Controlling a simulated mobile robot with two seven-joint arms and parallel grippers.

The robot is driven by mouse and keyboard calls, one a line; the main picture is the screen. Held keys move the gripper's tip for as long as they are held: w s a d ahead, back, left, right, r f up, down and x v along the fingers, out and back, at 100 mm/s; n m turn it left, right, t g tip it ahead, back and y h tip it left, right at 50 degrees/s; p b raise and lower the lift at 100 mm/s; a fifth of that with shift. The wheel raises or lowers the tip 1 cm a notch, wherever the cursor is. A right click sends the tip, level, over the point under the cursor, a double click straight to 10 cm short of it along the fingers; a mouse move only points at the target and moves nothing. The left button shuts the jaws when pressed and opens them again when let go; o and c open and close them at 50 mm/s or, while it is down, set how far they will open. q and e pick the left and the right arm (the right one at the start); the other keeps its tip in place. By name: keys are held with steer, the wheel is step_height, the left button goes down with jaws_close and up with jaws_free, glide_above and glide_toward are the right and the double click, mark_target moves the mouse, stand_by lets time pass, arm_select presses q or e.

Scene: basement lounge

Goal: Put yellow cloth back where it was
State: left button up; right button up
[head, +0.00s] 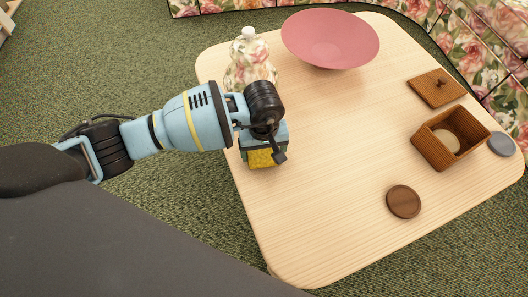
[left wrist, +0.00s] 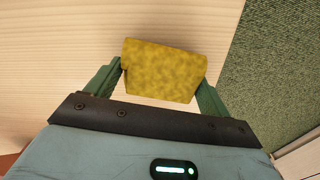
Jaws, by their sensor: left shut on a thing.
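The yellow cloth (head: 262,158) is a small mottled yellow block-like piece near the left edge of the wooden table (head: 330,200). My left gripper (head: 263,150) is above it, reaching in from the left. In the left wrist view the cloth (left wrist: 163,70) sits between the two green fingers (left wrist: 162,85), which are shut on it. Whether the cloth touches the tabletop I cannot tell. My right gripper is not in view.
A pink bowl (head: 330,40) and a floral bottle (head: 250,62) stand at the back. The table's middle is clear.

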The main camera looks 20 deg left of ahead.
arm_select(q)
steer(key=shift+f, duration=0.4)
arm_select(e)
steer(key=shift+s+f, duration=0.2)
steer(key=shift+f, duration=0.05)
arm_select(q)
steer(key=shift+f, duration=0.15)
steer(key=o, duration=0.8)
steer(key=shift+o, duration=0.4)
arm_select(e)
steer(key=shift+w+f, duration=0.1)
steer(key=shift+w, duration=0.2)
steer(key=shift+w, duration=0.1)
